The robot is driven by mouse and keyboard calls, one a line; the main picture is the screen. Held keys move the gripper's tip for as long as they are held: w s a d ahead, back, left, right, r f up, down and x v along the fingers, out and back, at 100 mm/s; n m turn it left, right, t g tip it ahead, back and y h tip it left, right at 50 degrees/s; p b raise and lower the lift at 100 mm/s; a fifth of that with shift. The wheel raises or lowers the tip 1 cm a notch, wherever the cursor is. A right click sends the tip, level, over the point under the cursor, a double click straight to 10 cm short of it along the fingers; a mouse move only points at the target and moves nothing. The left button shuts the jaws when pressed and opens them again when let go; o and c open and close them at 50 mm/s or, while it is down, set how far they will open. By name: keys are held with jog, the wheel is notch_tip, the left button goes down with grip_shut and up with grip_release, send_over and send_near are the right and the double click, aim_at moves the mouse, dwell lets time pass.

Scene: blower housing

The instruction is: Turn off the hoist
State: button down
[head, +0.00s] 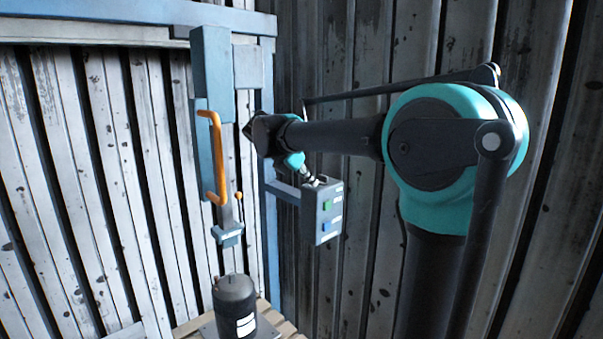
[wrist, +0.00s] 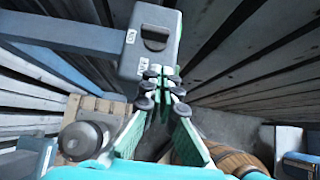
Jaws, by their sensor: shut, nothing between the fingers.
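The hoist's grey control box (head: 322,222) hangs on a blue arm beside the hoist post, with a green and a blue button on its front. In the wrist view the box (wrist: 164,22) shows a dark switch (wrist: 155,38) on the face toward me, with small labels beside it. My gripper (head: 312,179) is at the top of the box in the head view. In the wrist view my gripper (wrist: 163,82) has its fingers together and empty, at the box's lower edge, just below the switch. I cannot tell whether the fingertips touch the box. The switch's position is unclear.
An orange handle (head: 213,150) is on the blue hoist (head: 210,70) at left. A black cylinder (head: 234,300) stands on a pallet below. The wrist view shows a wooden barrel (wrist: 232,160) at lower right. Corrugated walls close in behind.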

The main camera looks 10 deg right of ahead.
aim_at(325, 183)
jog(key=shift+w+d+r, duration=0.1)
jog(key=shift+w+d, duration=0.45)
jog(key=shift+d, duration=0.15)
jog(key=shift+w+d, duration=0.5)
jog(key=shift+d, duration=0.2)
jog(key=shift+s+d+n+t+y, duration=0.2)
jog(key=shift+d+n+t+y, duration=0.15)
jog(key=shift+n+t, duration=0.4)
